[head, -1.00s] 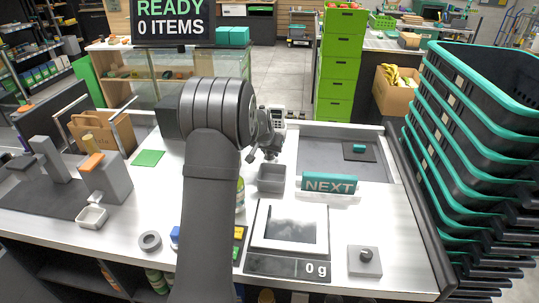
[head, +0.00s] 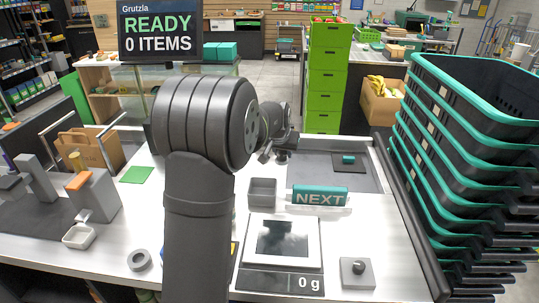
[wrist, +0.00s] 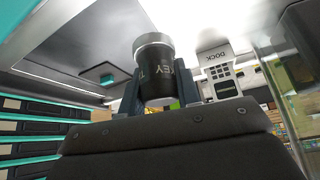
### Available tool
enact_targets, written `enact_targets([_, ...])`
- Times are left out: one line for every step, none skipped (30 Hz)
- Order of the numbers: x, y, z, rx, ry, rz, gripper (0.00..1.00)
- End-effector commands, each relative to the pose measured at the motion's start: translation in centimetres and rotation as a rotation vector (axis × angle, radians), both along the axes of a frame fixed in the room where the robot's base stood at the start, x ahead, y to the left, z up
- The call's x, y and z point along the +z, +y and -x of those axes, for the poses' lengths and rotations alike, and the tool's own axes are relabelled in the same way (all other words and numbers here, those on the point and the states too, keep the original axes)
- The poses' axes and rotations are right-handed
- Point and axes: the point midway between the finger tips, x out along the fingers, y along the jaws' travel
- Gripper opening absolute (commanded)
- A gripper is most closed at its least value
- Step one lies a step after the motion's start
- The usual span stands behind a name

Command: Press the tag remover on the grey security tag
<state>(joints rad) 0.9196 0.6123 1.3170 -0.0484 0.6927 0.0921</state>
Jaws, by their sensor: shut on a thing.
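My gripper (wrist: 160,95) is shut on a black cylinder (wrist: 157,68) with a pale grey rim and partly readable white lettering, "KEY T"; this looks like the tag remover. In the head view my gripper (head: 275,152) is small and partly hidden behind my arm, above the back of the counter, left of the dark recessed area. A teal block on a dark square pad (head: 348,159) lies in that area; it also shows in the wrist view (wrist: 107,79). I cannot make out a grey security tag for certain.
Stacked baskets (head: 470,150) rise at right. A keypad device labelled DOCK (wrist: 218,76) shows in the wrist view.

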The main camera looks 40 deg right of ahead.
Motion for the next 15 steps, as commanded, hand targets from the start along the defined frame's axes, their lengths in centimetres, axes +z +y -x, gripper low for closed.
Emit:
enact_targets([0.5,-0.2,0.7,-0.001,-0.001,0.002,0.08])
enact_targets([0.7,-0.3,0.9,-0.001,-0.001,0.002,0.08])
enact_targets([0.9,-0.3,1.3,-0.001,0.000,0.001,0.08])
enact_targets([1.1,-0.3,1.5,0.000,-0.001,0.001,0.08])
enact_targets([1.4,-0.2,1.6,0.002,0.000,0.002,0.08])
enact_targets([1.8,0.2,1.6,0.003,-0.001,0.003,0.08])
enact_targets([2.1,0.5,1.5,0.005,0.000,0.002,0.08])
enact_targets([2.5,1.0,1.4,0.008,-0.001,0.002,0.08])
enact_targets([3.3,1.9,1.2,0.011,-0.002,0.001,0.08])
enact_targets([3.8,2.6,1.0,0.014,-0.002,0.001,0.08])
enact_targets([4.5,3.5,0.8,0.017,-0.003,0.001,0.08])
enact_targets([5.3,4.8,0.6,0.021,-0.002,0.001,0.08])
enact_targets([6.0,5.8,0.4,0.023,-0.001,0.001,0.08])
enact_targets([6.8,6.9,0.2,0.026,-0.002,0.001,0.08])
enact_targets([7.7,8.4,0.1,0.029,-0.002,0.000,0.08])
